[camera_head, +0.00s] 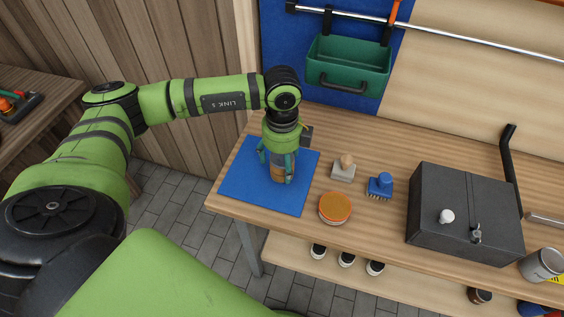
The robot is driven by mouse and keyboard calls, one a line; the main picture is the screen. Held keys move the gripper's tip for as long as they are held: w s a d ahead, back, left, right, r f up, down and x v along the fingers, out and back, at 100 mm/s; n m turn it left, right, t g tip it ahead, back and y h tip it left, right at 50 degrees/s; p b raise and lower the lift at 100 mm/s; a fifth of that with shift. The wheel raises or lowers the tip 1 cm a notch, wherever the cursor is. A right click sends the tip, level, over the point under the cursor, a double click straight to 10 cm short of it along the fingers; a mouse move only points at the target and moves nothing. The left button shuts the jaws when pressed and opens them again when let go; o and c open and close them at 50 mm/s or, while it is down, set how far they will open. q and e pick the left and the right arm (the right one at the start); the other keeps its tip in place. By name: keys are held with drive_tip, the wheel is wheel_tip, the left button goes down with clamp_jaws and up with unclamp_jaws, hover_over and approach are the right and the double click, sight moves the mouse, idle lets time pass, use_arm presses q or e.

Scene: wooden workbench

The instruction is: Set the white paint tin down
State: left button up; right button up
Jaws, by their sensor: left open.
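My left gripper (278,180) points down over the blue mat (240,185) at the left end of the workbench. Its fingers are open and stand around a small upright object (278,173) with a brown-orange lower part and a paler upper part. The fingers hide much of it, so I cannot tell whether it is the white paint tin; it appears to stand on the mat. A grey-white tin (541,265) stands at the right front edge of the bench, partly cut off by the frame. My right gripper is not in view.
Right of the mat are a round orange-topped container (335,208), a wooden-knobbed block (343,169) and a blue brush (380,186). A black box (465,213) stands further right. A green bin (348,66) hangs behind. The mat's front part is bare.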

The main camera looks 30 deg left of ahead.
sight(282, 157)
use_arm(q)
wheel_tip(282, 157, up, 11)
drive_tip(key=shift+f+b, duration=0.1)
drive_tip(key=shift+b, duration=0.75)
